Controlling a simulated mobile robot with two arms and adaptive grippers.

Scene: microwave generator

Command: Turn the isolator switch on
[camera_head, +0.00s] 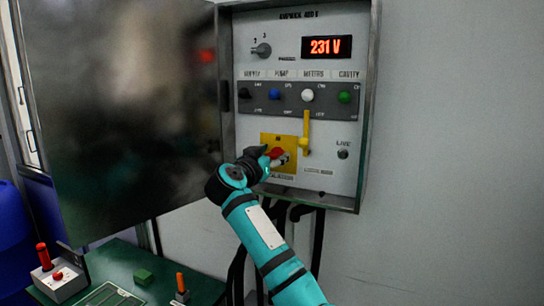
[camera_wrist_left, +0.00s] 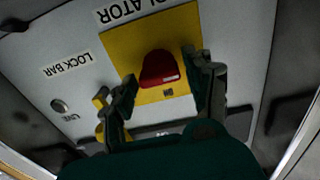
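The isolator switch is a red handle (camera_head: 275,153) on a yellow plate (camera_head: 290,168) low on the grey control panel. In the left wrist view the red handle (camera_wrist_left: 160,70) sits between my fingers, on the yellow plate (camera_wrist_left: 130,50), with a small ON label beside it. My left gripper (camera_head: 272,156) is at the panel; in the wrist view its two fingers (camera_wrist_left: 166,80) are apart, one on each side of the handle, with gaps visible. Whether the fingertips touch the handle cannot be told. My right gripper is in neither view.
A yellow lock bar (camera_head: 306,130) hangs down just right of the plate. Above are several coloured knobs (camera_head: 307,95) and a display (camera_head: 327,46) reading 231 V. The large cabinet door (camera_head: 120,110) stands open at left. A green table (camera_head: 190,280) is below.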

